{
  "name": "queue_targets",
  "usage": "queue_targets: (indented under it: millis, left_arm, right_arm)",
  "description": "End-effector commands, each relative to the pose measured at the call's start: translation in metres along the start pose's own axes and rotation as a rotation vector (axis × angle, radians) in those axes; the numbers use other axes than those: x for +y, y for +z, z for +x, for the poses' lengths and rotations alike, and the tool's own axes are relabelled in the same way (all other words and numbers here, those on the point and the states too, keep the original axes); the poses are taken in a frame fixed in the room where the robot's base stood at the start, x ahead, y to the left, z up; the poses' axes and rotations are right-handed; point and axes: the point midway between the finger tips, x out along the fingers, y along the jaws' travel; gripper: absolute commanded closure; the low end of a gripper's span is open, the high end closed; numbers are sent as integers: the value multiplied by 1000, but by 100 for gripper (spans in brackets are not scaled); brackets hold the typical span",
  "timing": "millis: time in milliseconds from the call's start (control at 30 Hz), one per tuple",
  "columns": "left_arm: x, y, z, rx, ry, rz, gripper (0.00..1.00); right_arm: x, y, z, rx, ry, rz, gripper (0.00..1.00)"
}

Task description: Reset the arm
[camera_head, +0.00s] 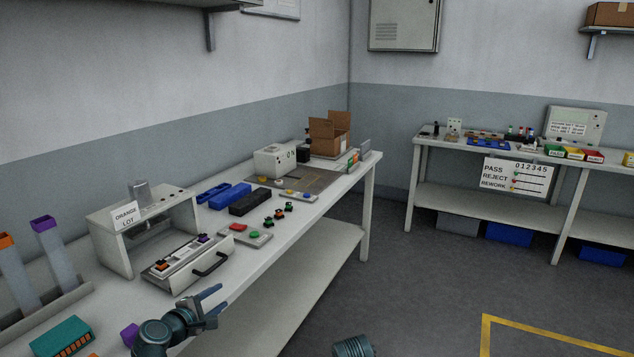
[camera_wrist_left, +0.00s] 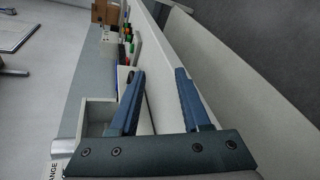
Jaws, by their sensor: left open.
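My left gripper (camera_head: 221,297) is open and empty. It is in front of the long white bench's front edge, near the drawer with the black handle (camera_head: 210,265). In the left wrist view its two blue fingers (camera_wrist_left: 160,76) stand apart with nothing between them. The left arm comes in from the bottom of the head view. My right gripper is not in view; a dark teal cylindrical part at the bottom edge may be part of my right arm.
The long bench (camera_head: 318,208) carries an ORANGE LOT station (camera_head: 107,243), blue and black bins, a button box (camera_head: 245,235), small connectors and a cardboard box (camera_head: 329,135). Open floor (camera_head: 420,275) lies right of the bench.

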Motion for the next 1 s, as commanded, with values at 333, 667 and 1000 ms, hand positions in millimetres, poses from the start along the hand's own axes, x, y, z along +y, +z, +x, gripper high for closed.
queue_targets:
  millis: [333,667,1000]
  left_arm:
    - [-184,159,5,-434,-656,922,53]
    - [-265,188,-59,-737,-1106,1553,53]
    - [-240,201,-100,-833,-1291,1770,53]
  right_arm:
    - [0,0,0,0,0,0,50]
    - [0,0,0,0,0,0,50]
    - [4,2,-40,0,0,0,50]
